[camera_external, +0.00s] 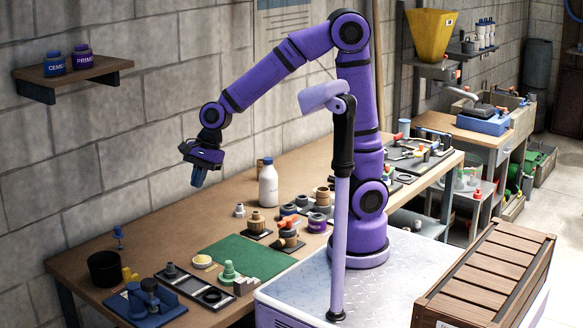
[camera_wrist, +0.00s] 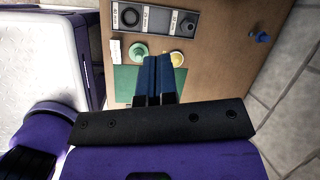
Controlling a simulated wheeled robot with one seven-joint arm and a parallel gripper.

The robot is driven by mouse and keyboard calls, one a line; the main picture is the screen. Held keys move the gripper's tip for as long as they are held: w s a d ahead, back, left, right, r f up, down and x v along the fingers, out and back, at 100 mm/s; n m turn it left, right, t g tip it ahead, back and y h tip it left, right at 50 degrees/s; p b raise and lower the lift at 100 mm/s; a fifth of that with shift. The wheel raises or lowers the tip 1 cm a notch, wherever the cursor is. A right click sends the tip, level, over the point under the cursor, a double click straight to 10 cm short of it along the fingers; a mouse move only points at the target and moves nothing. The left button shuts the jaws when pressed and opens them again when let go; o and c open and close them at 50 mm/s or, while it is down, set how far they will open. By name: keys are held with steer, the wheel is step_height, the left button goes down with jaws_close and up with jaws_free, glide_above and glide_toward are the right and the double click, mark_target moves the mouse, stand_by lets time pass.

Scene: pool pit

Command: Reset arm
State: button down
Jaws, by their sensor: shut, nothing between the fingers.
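My gripper (camera_external: 199,176) hangs in the air above the wooden workbench (camera_external: 160,232), at the end of my raised purple arm. Its blue fingers point down and are together, with nothing between them. In the wrist view the gripper (camera_wrist: 159,62) shows its two blue fingers side by side, over the green mat (camera_wrist: 122,84). The mat also shows in the external view (camera_external: 245,258). The gripper touches nothing.
A white bottle (camera_external: 268,186) stands on the bench. Around the mat are a green fitting (camera_external: 229,272), a black cup (camera_external: 103,268), a blue tray (camera_external: 147,303) and several fittings. A wall shelf (camera_external: 75,74) holds two jars. A slatted wooden crate (camera_external: 487,275) is at right.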

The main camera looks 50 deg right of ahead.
steer(key=s+d+r+n+t, duration=0.1)
steer(key=d+r+n, duration=0.3)
steer(key=d, duration=0.6)
steer(key=d+r+n+t, duration=0.1)
steer(key=d+r+n, duration=0.25)
steer(key=d, duration=0.75)
steer(key=s+d+r+n+t+h, duration=0.2)
steer(key=s+d+n+h, duration=0.2)
steer(key=s+d, duration=0.6)
steer(key=d+n, duration=0.2)
steer(key=shift+d, duration=0.35)
steer(key=shift+w+n, duration=0.15)
steer(key=shift+n, duration=0.1)
